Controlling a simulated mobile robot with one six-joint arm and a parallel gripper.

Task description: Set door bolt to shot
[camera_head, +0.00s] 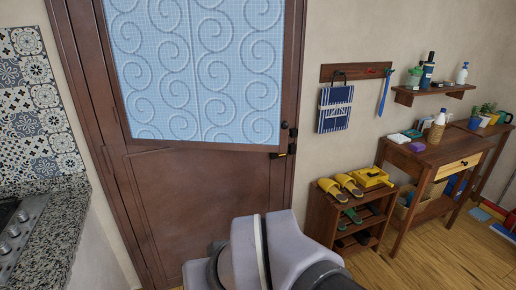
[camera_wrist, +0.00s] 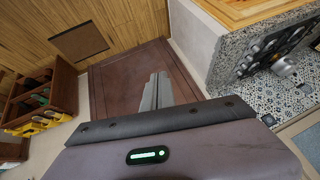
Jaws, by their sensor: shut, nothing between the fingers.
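The brown door (camera_head: 200,185) has a pale blue upper panel (camera_head: 195,70) with a swirl pattern and a plain lower half. Small dark fittings (camera_head: 292,133) sit on its right edge, near mid-height. A dark and yellowish fitting (camera_head: 279,155) lies just below them, by the line between the two halves. These are too small to tell which is the bolt or its position. In the wrist view the door's brown lower part (camera_wrist: 112,82) shows beyond my gripper (camera_wrist: 158,78), whose grey fingers are shut and empty. In the head view my arm hides the fingers.
A shoe rack (camera_head: 322,212) with yellow slippers stands right of the door, below a hook rail (camera_head: 354,71). A wooden side table (camera_head: 430,158) stands further right. A granite counter (camera_head: 50,225) with a hob is at left. Wooden floor (camera_head: 425,262) is clear at front right.

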